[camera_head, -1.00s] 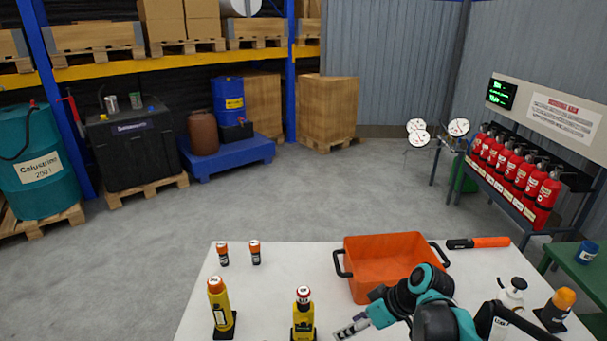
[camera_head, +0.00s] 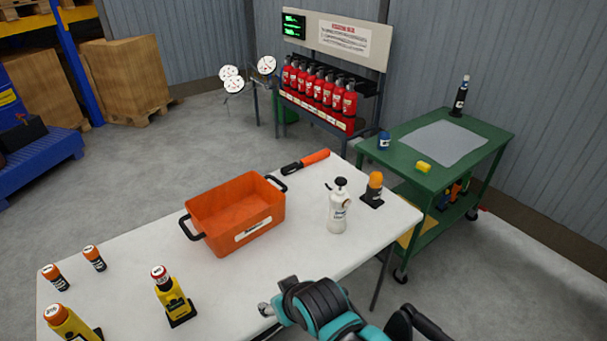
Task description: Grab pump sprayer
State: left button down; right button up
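The pump sprayer (camera_head: 338,212) is a white bottle with a black pump top. It stands upright on the right part of the white table (camera_head: 330,248), with nothing touching it. My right arm comes in at the bottom centre, in black and teal. Only a small grey part of its gripper (camera_head: 266,309) shows at the table's front edge, left of and nearer than the sprayer and clear of it. Whether its fingers are open is hidden. My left gripper is out of view.
An orange crate (camera_head: 236,214) stands left of the sprayer. An orange-topped device (camera_head: 374,190) stands close on its right, and an orange-black tool (camera_head: 306,162) lies behind. Yellow devices (camera_head: 172,297) stand at front left. A green cart (camera_head: 440,150) is at right.

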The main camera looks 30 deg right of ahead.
aim_at(339, 201)
jog(key=z, duration=1.35)
